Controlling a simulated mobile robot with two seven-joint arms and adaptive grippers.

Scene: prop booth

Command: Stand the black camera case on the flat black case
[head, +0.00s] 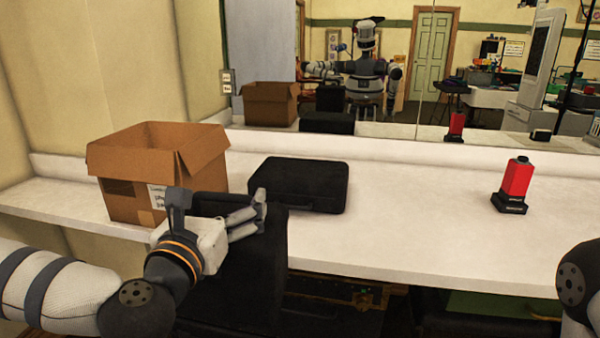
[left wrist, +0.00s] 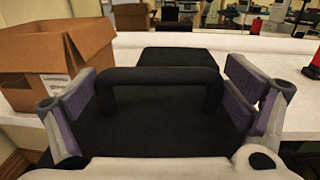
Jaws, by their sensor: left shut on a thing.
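The black camera case (head: 240,285) hangs upright in front of the counter's front edge, below my left gripper (head: 247,215). In the left wrist view, my left gripper (left wrist: 165,100) is shut on the camera case (left wrist: 150,135), with one finger pad at each end of its raised handle (left wrist: 160,75). The flat black case (head: 298,180) lies on the white counter beyond and to the right of the gripper. It also shows behind the handle in the left wrist view (left wrist: 180,56). The gripper covers part of the camera case's top. My right gripper is out of view.
An open cardboard box (head: 130,200) stands on the counter (head: 420,225) left of the flat case. A red item on a black base (head: 515,182) stands far right. The counter between is clear. A mirror (head: 385,60) backs the counter. Dark things sit beneath it.

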